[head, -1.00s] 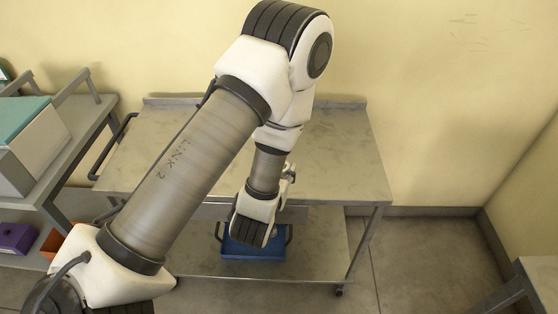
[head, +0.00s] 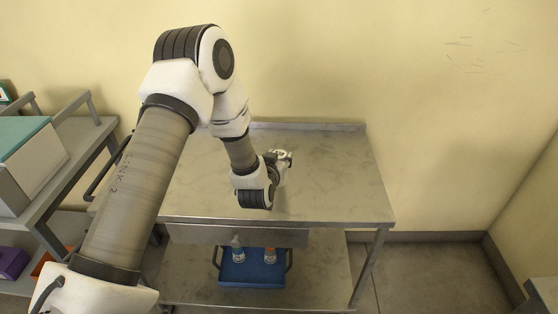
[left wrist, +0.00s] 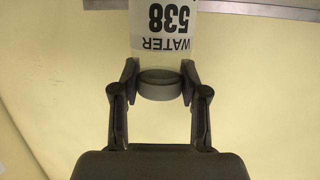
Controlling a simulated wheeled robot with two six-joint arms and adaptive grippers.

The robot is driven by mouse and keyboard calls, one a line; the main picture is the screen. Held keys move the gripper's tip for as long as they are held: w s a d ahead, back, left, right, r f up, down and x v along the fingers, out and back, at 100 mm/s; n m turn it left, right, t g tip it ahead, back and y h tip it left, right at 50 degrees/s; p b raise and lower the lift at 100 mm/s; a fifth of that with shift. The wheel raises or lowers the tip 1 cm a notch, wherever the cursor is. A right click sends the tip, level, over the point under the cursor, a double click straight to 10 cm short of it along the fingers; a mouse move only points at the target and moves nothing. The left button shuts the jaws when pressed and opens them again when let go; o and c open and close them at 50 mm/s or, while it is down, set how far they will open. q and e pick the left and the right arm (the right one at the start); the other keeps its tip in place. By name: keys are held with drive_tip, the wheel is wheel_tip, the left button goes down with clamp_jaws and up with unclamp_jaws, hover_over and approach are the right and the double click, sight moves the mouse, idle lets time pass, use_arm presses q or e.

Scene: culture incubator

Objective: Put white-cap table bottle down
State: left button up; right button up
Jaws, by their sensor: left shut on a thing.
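My left gripper (head: 281,158) is over the upper top of the grey metal cart (head: 330,180), right of its middle. In the left wrist view its two fingers (left wrist: 160,72) are shut on the cap end of the white-cap table bottle (left wrist: 163,55). That bottle is pale and has a white label reading "WATER 538", which shows upside down. Its cap looks greyish in this light. In the head view the bottle is mostly hidden by the gripper, and I cannot tell whether it touches the cart top. My right gripper is not in view.
A blue tray (head: 252,283) with two small bottles stands on the cart's lower shelf. A shelf unit at left bears a pale box with a teal lid (head: 28,165). The cart top right of my gripper is clear. The yellow wall (head: 420,80) is behind.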

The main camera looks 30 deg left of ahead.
use_arm(q)
wheel_tip(320, 180, down, 2)
drive_tip(key=shift+f, duration=0.1)
drive_tip(key=o, duration=1.2)
drive_tip(key=shift+r, duration=0.25)
drive_tip(key=f+b+v, duration=0.1)
drive_tip(key=b+v, duration=0.1)
drive_tip(key=v, duration=1)
drive_tip(key=s+d+f+m+g+h, duration=0.15)
drive_tip(key=s+d+f+g, duration=0.35)
drive_tip(key=f, duration=0.5)
drive_tip(key=s+d+f+m+g+h, duration=0.1)
drive_tip(key=s+d+f+g+h, duration=0.15)
drive_tip(key=s+f, duration=0.65)
drive_tip(key=s+d+f+g, duration=0.1)
drive_tip(key=s+f+g, duration=0.2)
drive_tip(key=s, duration=0.3)
drive_tip(key=s+d+f+g+h, duration=0.1)
drive_tip(key=s+d+f+g, duration=0.1)
drive_tip(key=s, duration=0.4)
wheel_tip(320, 180, down, 3)
drive_tip(key=shift+s+r+m+g, duration=0.3)
drive_tip(key=shift+m+g, duration=0.15)
drive_tip(key=shift+g, duration=0.4)
